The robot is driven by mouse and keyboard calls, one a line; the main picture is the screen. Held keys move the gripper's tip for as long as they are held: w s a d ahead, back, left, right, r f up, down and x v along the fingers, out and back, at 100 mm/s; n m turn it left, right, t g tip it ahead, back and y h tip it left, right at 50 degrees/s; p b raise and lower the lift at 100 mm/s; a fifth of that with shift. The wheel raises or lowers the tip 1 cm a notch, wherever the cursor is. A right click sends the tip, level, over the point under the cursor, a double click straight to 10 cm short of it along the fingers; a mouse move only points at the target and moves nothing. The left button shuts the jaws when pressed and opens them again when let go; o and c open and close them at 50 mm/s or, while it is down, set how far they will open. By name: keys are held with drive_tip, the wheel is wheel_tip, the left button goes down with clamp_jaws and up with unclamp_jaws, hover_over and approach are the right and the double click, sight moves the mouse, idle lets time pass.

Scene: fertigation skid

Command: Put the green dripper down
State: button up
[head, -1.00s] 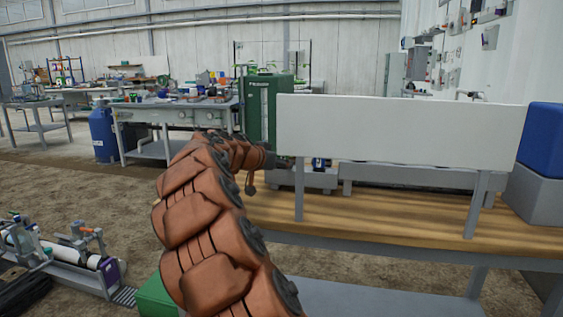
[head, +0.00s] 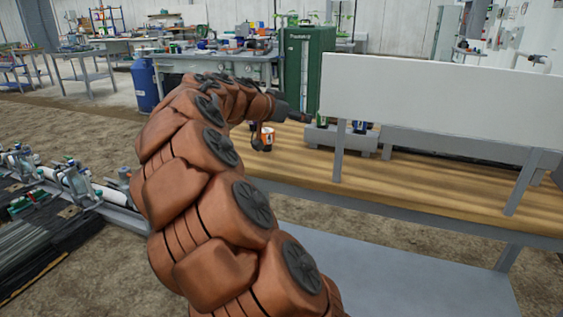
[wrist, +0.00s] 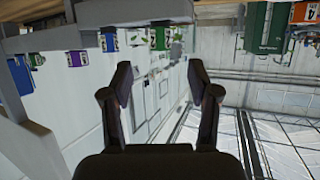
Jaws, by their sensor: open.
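My gripper (wrist: 160,78) is open in the wrist view, with nothing between its fingertips. In the head view my gripper (head: 298,116) is small and partly hidden by my arm, near the left end of the white panel. A small green item (wrist: 160,38) shows in the upside-down wrist view beyond the fingertips, apart from them. A small green item (head: 321,120) also stands at the grey rack in the head view. I cannot tell whether either is the green dripper.
An orange and white container (head: 268,139) stands near my arm. Purple items (wrist: 76,58) show in the wrist view. A tall green cabinet (head: 308,70) stands behind the bench.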

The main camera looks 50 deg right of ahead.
drive_tip(key=s+a+f+n+g+y, duration=0.1)
drive_tip(key=s+a+f+n+y, duration=0.3)
drive_tip(key=a, duration=1)
drive_tip(key=s+a+f+n+g+y, duration=0.1)
drive_tip(key=s+a+f+n+y, duration=0.4)
drive_tip(key=s+a+f, duration=0.8)
drive_tip(key=s+a+f+n+g+y, duration=0.1)
drive_tip(key=s+a+f+n+y, duration=0.3)
drive_tip(key=a, duration=1.3)
drive_tip(key=s+f+n, duration=0.4)
drive_tip(key=s+n, duration=0.1)
drive_tip(key=s, duration=0.2)
drive_tip(key=shift+a+f+n+y, duration=0.15)
drive_tip(key=shift+f+n+y, duration=0.1)
drive_tip(key=shift+n+y, duration=0.05)
drive_tip(key=shift+r, duration=0.1)
wheel_tip(320, 180, up, 33)
drive_tip(key=w+t+p, duration=0.1)
drive_tip(key=p, duration=3)
drive_tip(key=shift+w+t, duration=0.3)
drive_tip(key=shift+w, duration=0.1)
